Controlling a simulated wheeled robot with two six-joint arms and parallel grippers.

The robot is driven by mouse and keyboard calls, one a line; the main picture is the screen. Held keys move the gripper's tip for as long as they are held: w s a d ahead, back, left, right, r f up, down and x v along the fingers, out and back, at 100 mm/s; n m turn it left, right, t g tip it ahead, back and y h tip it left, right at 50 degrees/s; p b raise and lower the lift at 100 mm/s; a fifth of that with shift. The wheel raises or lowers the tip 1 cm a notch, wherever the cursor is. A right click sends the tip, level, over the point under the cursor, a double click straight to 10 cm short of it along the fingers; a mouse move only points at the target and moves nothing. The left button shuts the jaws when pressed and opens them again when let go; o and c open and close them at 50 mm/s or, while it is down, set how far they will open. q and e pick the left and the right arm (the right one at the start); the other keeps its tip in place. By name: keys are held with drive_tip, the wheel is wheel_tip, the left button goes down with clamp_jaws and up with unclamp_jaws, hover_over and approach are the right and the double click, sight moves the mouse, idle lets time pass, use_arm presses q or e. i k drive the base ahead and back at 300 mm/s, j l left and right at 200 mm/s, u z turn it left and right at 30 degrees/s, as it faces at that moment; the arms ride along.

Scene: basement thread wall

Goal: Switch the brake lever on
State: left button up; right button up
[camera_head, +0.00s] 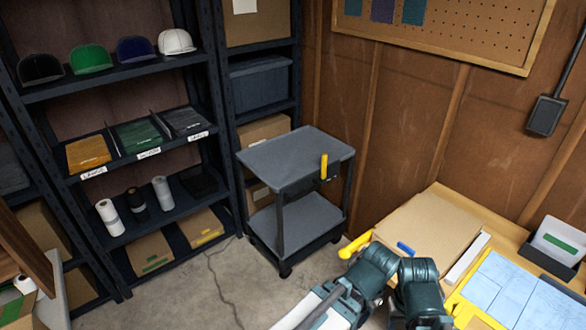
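A grey cart (296,160) with two shelves stands at the middle of the head view. A short yellow lever (324,167) stands nearly upright at the right front of its top shelf, on a small dark mount. This looks like the brake lever; its on and off marks are too small to tell. Parts of my arms show at the bottom, right of centre, between the cart and the workbench. Neither gripper's fingers can be made out, and nothing of mine touches the lever.
A workbench (511,237) on the right holds a brown board (430,228) and blue sheets (520,295). A yellow bar (354,245) shows beside my arm. Shelves with caps and thread spools stand at left.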

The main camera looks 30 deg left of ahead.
sight(324, 178)
drive_tip(key=i+j+u, duration=0.1)
drive_tip(key=i+u, duration=0.55)
drive_tip(key=i+j+z, duration=0.2)
drive_tip(key=i+j, duration=0.15)
drive_tip(key=j, duration=0.25)
drive_tip(key=i+j+z, duration=0.1)
drive_tip(key=j, duration=0.25)
drive_tip(key=i, duration=0.1)
